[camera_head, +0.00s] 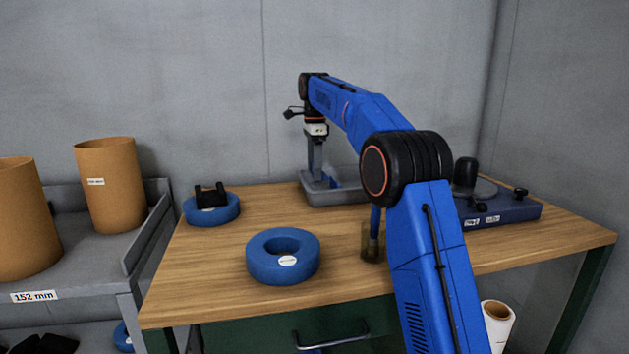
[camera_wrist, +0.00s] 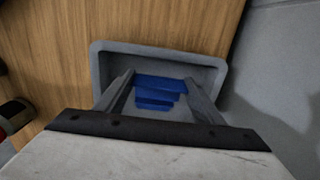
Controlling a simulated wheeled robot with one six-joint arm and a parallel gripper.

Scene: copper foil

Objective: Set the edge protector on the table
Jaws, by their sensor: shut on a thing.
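A grey tray (camera_head: 309,197) sits at the back of the wooden table (camera_head: 200,272); its rim also shows in the wrist view (camera_wrist: 165,52). Several blue pieces lie in it, and one blue piece (camera_wrist: 160,83), seemingly the edge protector, spans the space between my fingers. My gripper (camera_head: 315,172) points down over the left part of the tray. In the wrist view my gripper (camera_wrist: 160,88) has its fingers well apart, shut on a blue piece. Whether that piece touches the tray or the others is hard to tell.
A blue ring (camera_head: 262,266) lies at the front. Another blue ring (camera_head: 227,215) at the back left carries a black bracket (camera_head: 211,195). A brown jar (camera_head: 371,249) and a dark blue device (camera_head: 510,212) stand to the right. Bare wood lies between ring and tray.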

